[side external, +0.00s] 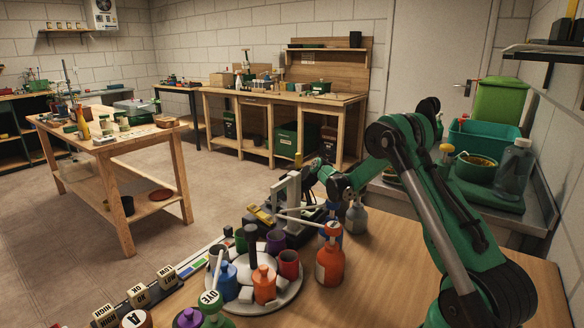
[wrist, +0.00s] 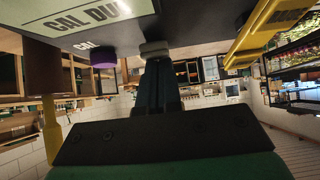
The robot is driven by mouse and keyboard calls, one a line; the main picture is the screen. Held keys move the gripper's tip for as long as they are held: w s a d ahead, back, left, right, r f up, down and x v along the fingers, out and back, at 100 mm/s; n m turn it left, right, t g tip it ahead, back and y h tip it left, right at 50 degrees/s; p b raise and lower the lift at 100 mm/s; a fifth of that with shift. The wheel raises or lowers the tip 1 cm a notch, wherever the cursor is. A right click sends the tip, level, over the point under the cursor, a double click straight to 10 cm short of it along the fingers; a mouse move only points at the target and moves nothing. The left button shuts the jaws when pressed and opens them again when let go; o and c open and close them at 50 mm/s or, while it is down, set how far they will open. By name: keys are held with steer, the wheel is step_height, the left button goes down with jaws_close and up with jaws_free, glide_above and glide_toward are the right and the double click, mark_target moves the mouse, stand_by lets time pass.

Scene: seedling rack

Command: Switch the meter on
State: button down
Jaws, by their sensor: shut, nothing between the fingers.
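In the wrist view a dark box, which looks like the meter (wrist: 200,18), fills the top edge. It has a pale label reading "CAL DU". A purple round button (wrist: 103,54) and a grey round button (wrist: 154,49) stick out of its face. My gripper (wrist: 157,62) is shut and empty, with its dark fingertips right at the grey button. I cannot tell whether they touch it. In the side view my gripper's end (side external: 311,170) is beside a grey upright bracket (side external: 293,190); its fingertips and the meter's buttons are hidden or too small there.
A round pale tray (side external: 284,298) with bottles and cups stands left of my arm. An orange bottle (side external: 330,262) and a grey bottle (side external: 356,217) stand close below my wrist. A yellow part (wrist: 275,28) juts out at the right in the wrist view. The front right of the table is clear.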

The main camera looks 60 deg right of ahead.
steer(key=shift+s, duration=0.15)
steer(key=r, duration=0.2)
steer(key=s+r, duration=0.1)
steer(key=r, duration=0.1)
steer(key=shift+s+r, duration=0.2)
steer(key=shift+r, duration=0.1)
steer(key=v, duration=0.9)
steer(key=shift+s+f, duration=0.2)
steer(key=shift+f, duration=0.1)
steer(key=shift+w+r+t, duration=0.35)
steer(key=shift+w+t, duration=0.05)
steer(key=shift+w, duration=0.25)
